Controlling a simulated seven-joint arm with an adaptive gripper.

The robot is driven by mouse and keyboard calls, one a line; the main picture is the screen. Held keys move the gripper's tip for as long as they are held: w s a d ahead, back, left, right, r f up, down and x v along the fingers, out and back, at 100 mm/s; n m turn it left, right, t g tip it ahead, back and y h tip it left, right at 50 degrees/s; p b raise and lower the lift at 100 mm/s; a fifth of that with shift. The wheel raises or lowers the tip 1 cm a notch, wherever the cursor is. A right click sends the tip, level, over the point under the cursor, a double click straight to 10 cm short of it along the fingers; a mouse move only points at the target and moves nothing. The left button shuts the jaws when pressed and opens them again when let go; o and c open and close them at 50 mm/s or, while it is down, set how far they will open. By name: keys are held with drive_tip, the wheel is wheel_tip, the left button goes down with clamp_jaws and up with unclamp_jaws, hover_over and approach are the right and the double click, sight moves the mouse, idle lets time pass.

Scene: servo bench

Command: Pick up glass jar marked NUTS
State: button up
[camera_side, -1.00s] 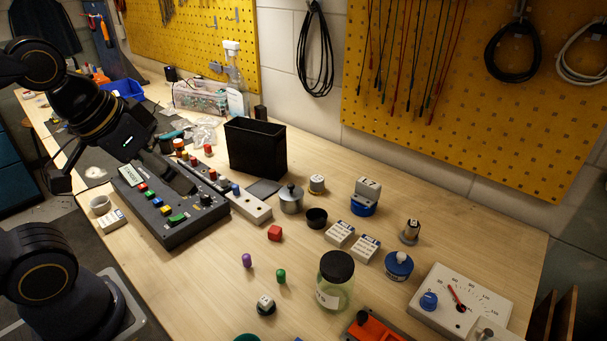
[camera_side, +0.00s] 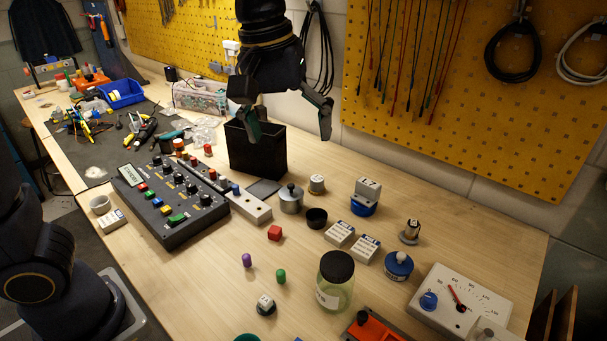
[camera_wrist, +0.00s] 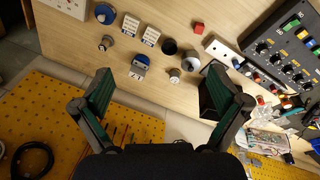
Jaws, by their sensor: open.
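A glass jar (camera_side: 335,283) with a black lid stands upright on the bench in the front middle of the side view. Its white label is turned to the left and only partly legible. My gripper (camera_side: 290,134) is open and empty, high above the back of the bench by the black bin, well behind and above the jar. In the wrist view my gripper (camera_wrist: 162,98) shows both fingers spread wide with nothing between them. I do not make out the jar in the wrist view.
The black bin (camera_side: 262,163) stands below my gripper. A red block (camera_side: 274,233), a dark cup (camera_side: 317,218) and white labelled boxes (camera_side: 340,234) lie behind the jar. An orange-topped device (camera_side: 375,328) is close to its right, and a meter box (camera_side: 458,300) stands further right.

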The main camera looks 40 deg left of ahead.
drive_tip(key=m+g, duration=0.1)
hover_over(337, 263)
drive_tip(key=w+a, duration=0.1)
drive_tip(key=a, duration=0.1)
wheel_tip(337, 263, down, 5)
wheel_tip(337, 263, down, 3)
drive_tip(key=d+m+g, duration=0.1)
drive_tip(key=d, duration=0.2)
drive_tip(key=shift+y, duration=0.4)
drive_tip(key=f, duration=0.7)
drive_tip(key=s+f, duration=0.1)
drive_tip(key=f, duration=0.2)
drive_tip(key=shift+a+f, duration=0.1)
drive_tip(key=shift+f, duration=0.25)
drive_tip(key=f, duration=0.6)
drive_tip(key=shift+a, duration=0.35)
drive_tip(key=shift+r, duration=0.1)
drive_tip(key=c, duration=1.3)
